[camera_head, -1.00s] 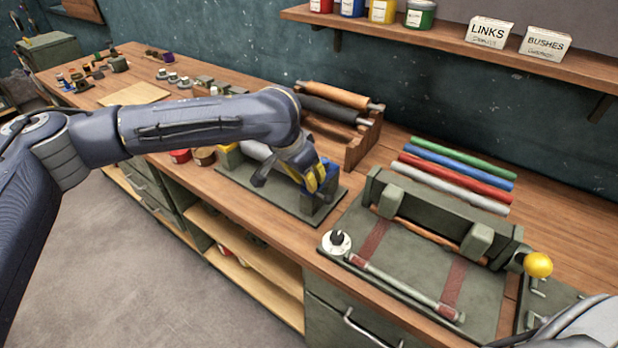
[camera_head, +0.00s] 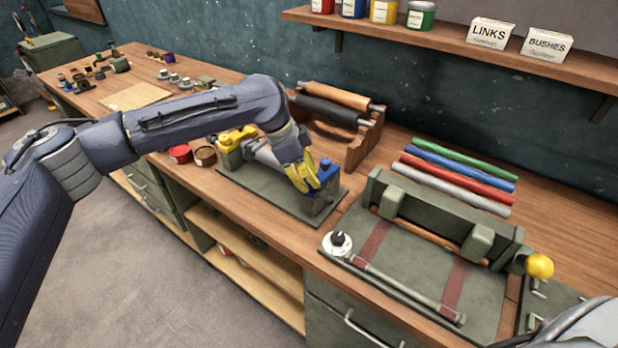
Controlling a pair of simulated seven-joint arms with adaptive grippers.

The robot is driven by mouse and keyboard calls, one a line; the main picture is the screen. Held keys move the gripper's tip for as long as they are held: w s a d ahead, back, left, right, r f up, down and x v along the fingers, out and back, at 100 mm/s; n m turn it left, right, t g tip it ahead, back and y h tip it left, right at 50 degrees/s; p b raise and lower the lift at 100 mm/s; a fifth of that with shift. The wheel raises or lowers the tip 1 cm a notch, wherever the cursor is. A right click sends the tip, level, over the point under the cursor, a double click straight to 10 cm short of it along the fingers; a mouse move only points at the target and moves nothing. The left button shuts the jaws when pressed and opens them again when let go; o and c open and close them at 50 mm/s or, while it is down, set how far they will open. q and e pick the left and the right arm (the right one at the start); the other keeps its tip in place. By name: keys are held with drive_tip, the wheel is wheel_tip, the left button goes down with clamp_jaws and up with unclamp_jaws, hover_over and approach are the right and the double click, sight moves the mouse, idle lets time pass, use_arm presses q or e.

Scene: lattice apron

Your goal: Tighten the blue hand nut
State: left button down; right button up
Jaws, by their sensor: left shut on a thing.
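The blue hand nut (camera_head: 326,166) sits on top of the right-hand post of a grey-green fixture (camera_head: 250,190) on the bench. The post's upper part is also blue. My left gripper (camera_head: 304,180), with yellow fingers, points down at the left side of the blue part and is shut on it. The fingers hide part of the contact, so the exact grip is unclear. A matching yellow-topped post (camera_head: 236,140) stands at the fixture's left end, partly behind my left arm. My right gripper is out of view; only part of my right arm shows at the lower right corner.
A wooden rack with rollers (camera_head: 362,140) stands close behind the fixture. A green jig (camera_head: 400,262) with a yellow ball knob (camera_head: 539,266) lies to the right. Coloured rods (camera_head: 455,172) lie behind it. Red and brown tins (camera_head: 181,154) stand left of the fixture.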

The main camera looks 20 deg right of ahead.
use_arm(q)
drive_tip(key=shift+a+f, duration=0.1)
drive_tip(key=shift+f, duration=0.1)
idle(0.4)
drive_tip(key=c, duration=1)
unclamp_jaws()
drive_tip(key=shift+r, duration=0.1)
drive_tip(key=shift+c, duration=0.2)
drive_tip(key=shift+r, duration=0.1)
drive_tip(key=v, duration=1.1)
drive_tip(key=shift+w+r, duration=0.2)
drive_tip(key=shift+r, duration=0.2)
